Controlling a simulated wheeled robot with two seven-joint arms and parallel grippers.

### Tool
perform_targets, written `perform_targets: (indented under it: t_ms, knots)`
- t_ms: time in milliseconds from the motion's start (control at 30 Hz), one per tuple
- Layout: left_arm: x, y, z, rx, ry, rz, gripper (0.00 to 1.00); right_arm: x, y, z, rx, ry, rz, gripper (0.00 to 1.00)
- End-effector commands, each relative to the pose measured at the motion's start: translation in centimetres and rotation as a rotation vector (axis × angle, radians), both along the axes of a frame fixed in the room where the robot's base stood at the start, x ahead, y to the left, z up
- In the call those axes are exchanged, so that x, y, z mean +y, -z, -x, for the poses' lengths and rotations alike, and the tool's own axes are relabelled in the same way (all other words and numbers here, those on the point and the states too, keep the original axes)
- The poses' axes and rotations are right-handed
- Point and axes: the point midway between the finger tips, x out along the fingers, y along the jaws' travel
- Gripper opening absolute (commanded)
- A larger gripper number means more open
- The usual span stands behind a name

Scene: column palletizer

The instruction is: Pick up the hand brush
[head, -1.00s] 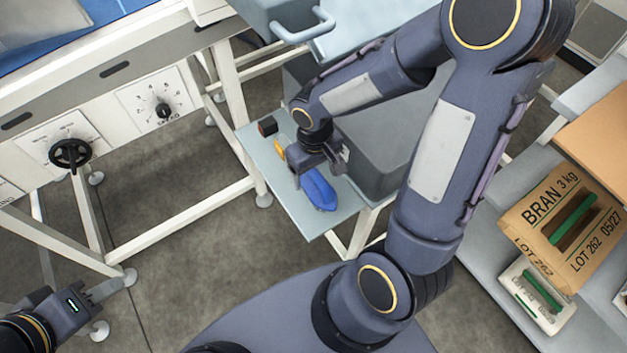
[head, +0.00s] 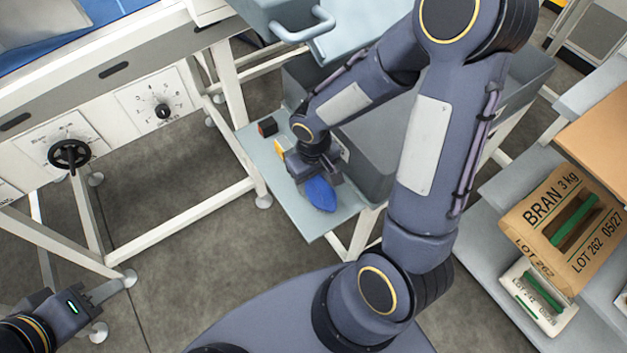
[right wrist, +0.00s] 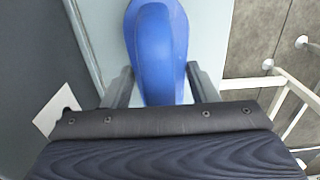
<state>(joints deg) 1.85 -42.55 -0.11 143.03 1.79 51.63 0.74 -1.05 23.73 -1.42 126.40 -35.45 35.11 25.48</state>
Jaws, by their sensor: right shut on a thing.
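The hand brush (head: 321,194) shows as a blue, rounded body on the light grey-blue side shelf (head: 312,228). In the right wrist view the blue brush (right wrist: 158,45) runs between the two fingers. My right gripper (head: 316,182) is low over the shelf and shut on it; the gripper hides part of the brush, and I see no bristles. My left gripper (head: 105,290) is at the lower left, far from the brush, over the floor; its finger gap is unclear.
A dark small block (head: 267,127) and a yellow item (head: 281,147) lie on the shelf beyond my gripper. A grey bin (head: 365,165) stands close on the right. White machine legs (head: 238,120) border the shelf on the left. A bran bag (head: 562,222) lies far right.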

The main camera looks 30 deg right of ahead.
Motion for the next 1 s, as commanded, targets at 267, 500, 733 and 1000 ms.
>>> perform_targets:
  t_ms: [267, 500, 733, 1000]
  knots:
    - [0.0, -0.2, 0.0, 0.0, 0.0, 0.0, 0.36, 0.0, -0.7, -0.1, -0.003, 0.0, 0.0, 0.27]
    - [0.0, -0.7, 0.0, 0.0, 0.0, 0.0, 0.36, 0.7, -4.2, 0.3, -0.008, -0.005, -0.002, 0.27]
    - [0.0, -1.0, 0.0, 0.0, 0.0, 0.0, 0.36, 4.3, -9.6, 3.1, -0.01, -0.008, -0.002, 0.27]
    - [0.0, -0.3, 0.0, 0.0, 0.0, 0.0, 0.36, 9.2, -11.9, 6.9, -0.004, -0.007, -0.001, 0.27]
